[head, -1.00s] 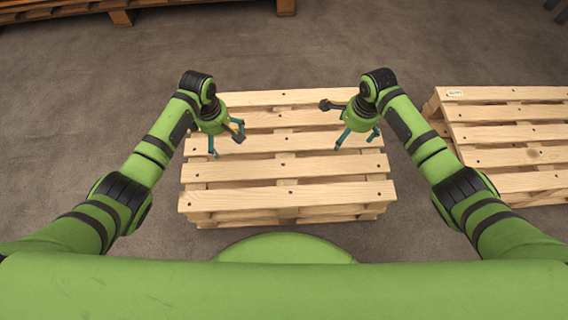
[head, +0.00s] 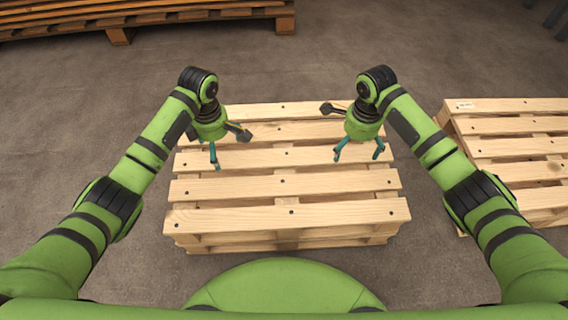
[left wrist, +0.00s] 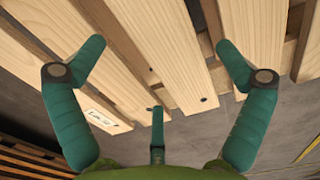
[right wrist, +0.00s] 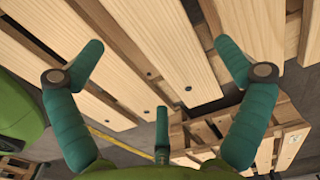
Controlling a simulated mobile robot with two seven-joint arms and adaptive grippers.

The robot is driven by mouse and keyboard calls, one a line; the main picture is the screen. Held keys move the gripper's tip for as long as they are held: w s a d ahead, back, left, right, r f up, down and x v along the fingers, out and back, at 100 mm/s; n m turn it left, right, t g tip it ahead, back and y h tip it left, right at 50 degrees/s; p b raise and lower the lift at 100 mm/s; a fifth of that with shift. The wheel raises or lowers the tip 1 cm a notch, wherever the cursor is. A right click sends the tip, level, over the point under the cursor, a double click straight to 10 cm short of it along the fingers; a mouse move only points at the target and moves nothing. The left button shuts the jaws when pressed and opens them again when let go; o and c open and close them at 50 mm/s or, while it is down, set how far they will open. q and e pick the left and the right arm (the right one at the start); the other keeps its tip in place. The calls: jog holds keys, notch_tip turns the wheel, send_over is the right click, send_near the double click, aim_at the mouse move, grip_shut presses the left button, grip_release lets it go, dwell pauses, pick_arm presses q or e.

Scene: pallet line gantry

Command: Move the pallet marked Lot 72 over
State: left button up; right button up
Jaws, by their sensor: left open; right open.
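A light wooden pallet (head: 285,217) lies in front of me in the head view, apparently on top of another pallet. In the left wrist view a white label with handwriting (left wrist: 101,118) sits on a plank end of the pallet (left wrist: 170,60); I cannot read it surely. My left gripper (head: 229,148) is open over the pallet's left part. My right gripper (head: 358,152) is open over its right part. Both are empty, with their fingers spread. The right wrist view also shows the pallet's planks (right wrist: 170,50) between the fingers.
Another pallet (head: 510,123) with a small white label (head: 465,105) stands close on the right; the label also shows in the right wrist view (right wrist: 291,145). Darker stacked pallets (head: 200,14) lie at the back left. Grey floor is free behind and left of the central pallet.

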aim_at(222, 156)
pick_arm(q)
jog(key=shift+f, duration=2.55)
pick_arm(e)
jog(key=shift+f, duration=2.55)
pick_arm(q)
jog(key=c, duration=1.6)
pick_arm(e)
jog(key=c, duration=1.6)
pick_arm(q)
jog(key=shift+r, duration=0.1)
pick_arm(e)
jog(key=shift+r, duration=0.1)
